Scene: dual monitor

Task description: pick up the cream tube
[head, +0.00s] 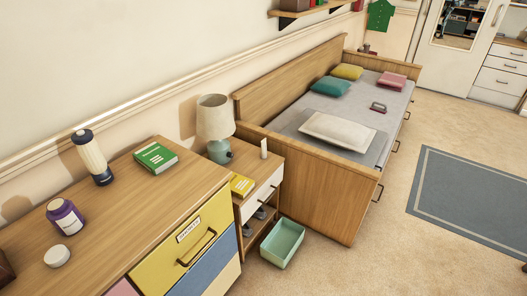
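A small white upright tube (264,149), which looks like the cream tube, stands on the bedside table (270,170), near its back right edge next to the bed's wooden footboard. It is small in the head view, so its label cannot be read. Neither of my grippers is in view.
A lamp (217,125) and a yellow book (242,185) share the bedside table. A long dresser (120,225) at left holds a green book (156,157), a black-and-cream cylinder (92,157) and a purple jar (66,217).

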